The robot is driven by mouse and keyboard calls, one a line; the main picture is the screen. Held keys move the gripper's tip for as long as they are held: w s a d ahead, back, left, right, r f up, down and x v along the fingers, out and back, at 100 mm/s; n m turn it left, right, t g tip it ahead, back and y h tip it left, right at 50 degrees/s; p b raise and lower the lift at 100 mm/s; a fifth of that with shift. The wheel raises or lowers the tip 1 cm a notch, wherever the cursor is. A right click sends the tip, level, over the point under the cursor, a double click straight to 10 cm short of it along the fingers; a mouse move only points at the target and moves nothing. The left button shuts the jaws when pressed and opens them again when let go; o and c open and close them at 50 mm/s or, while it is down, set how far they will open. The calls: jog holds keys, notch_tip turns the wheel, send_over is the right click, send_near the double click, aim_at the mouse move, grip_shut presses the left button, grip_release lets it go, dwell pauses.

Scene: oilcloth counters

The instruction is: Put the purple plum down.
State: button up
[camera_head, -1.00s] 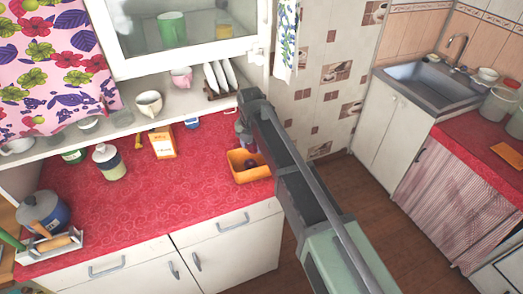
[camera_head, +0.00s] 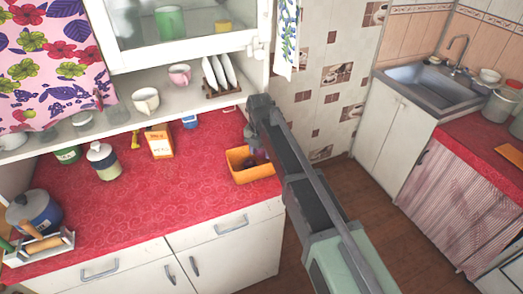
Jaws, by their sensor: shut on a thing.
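The purple plum (camera_head: 260,156) shows as a small dark purple patch at the orange bin (camera_head: 254,174), which stands near the right end of the red counter. My gripper (camera_head: 252,146) reaches down to the bin from above and is shut on the plum. The fingertips are small and partly hidden by my arm. I cannot tell whether the plum touches the bin's floor.
The red counter (camera_head: 155,195) has free room in its middle. An orange box (camera_head: 159,141) and a lidded jar (camera_head: 103,161) stand toward the back. A shelf with cups and a plate rack (camera_head: 224,90) is above the counter's back.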

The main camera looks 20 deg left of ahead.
jog(key=shift+f, duration=0.3)
jog(key=o, duration=0.6)
jog(key=shift+o, duration=0.2)
jog(key=shift+r, duration=0.1)
notch_tip(320, 180, up, 13)
jog(key=p, duration=1.3)
jog(key=shift+a, duration=0.2)
